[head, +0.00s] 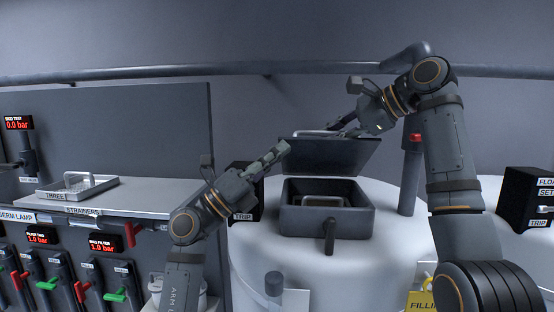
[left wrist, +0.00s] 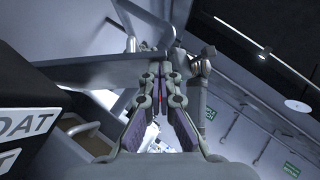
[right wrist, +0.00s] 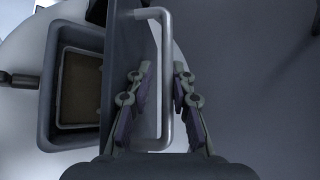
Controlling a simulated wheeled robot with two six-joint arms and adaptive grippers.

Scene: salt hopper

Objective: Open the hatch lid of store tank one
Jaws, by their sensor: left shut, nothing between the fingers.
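The dark hatch lid (head: 335,157) stands raised and tilted above its square hatch box (head: 325,222) in the head view. The open box (right wrist: 48,125) also shows in the right wrist view, with a lighter rectangular opening inside. My right gripper (right wrist: 162,70) is open, its fingers on either side of the lid's pale bar handle (right wrist: 152,14); small gaps show beside the bar. In the head view the right gripper (head: 346,132) is at the lid's top edge. My left gripper (head: 280,150) is shut and empty beside the lid's left edge; its closed fingertips (left wrist: 165,70) show in the left wrist view.
The box sits on a white rounded tank top (head: 385,240). Black labelled boxes stand left (head: 243,205) and right (head: 520,200) of it. A grey post (head: 411,180) with a red part rises behind right. A strainer shelf (head: 130,195) and lever panel are at left.

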